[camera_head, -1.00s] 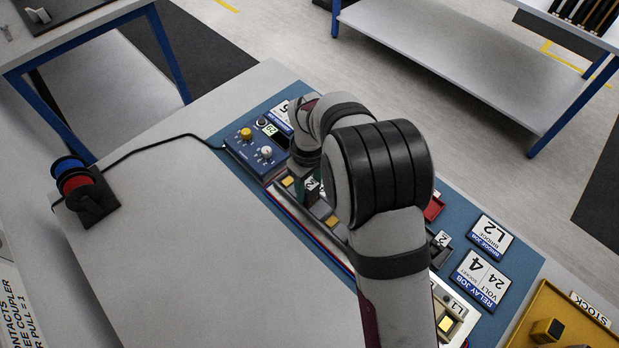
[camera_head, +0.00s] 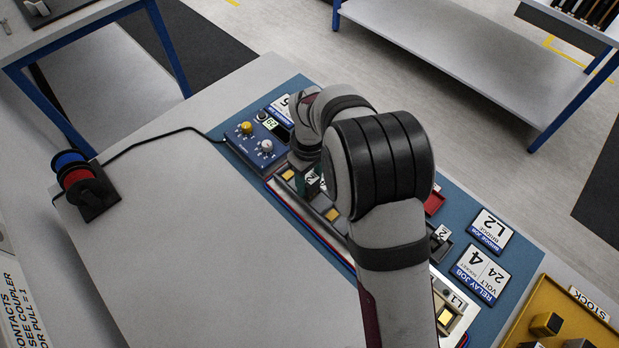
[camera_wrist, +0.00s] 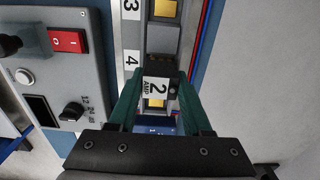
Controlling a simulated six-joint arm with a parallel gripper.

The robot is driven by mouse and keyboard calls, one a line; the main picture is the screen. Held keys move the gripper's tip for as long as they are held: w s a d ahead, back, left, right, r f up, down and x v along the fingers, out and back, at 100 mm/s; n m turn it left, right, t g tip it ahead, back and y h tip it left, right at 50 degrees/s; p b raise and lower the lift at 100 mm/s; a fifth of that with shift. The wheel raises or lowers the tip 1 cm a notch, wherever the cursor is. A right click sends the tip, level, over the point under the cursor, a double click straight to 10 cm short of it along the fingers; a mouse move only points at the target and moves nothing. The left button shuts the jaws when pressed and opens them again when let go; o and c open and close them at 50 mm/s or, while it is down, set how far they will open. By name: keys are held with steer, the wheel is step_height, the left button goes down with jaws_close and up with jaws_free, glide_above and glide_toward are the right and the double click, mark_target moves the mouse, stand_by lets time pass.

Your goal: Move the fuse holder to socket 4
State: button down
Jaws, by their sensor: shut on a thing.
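The fuse holder (camera_wrist: 157,86) is a dark block with a white "2 AMP" label in the wrist view. My gripper (camera_wrist: 155,92) has green fingers shut on its two sides. The socket strip (camera_wrist: 130,36) has labels 3 and 4 along its left edge. The fuse holder is over the strip beside and just below the label 4 (camera_wrist: 131,60). A yellow contact (camera_wrist: 155,103) shows partly behind it. I cannot tell whether the holder touches the strip. In the head view my arm hides most of the gripper, and only a bit of green finger shows.
Red and blue wires run along the strip. A relay job card (camera_head: 482,272) and a yellow stock tray (camera_head: 523,325) lie to the right.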

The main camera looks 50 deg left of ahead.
steer(key=shift+f, duration=0.85)
stand_by(0.7)
steer(key=shift+c, duration=1.3)
jaws_free()
steer(key=shift+o, duration=0.3)
steer(key=shift+o, duration=1)
steer(key=shift+r, duration=3.8)
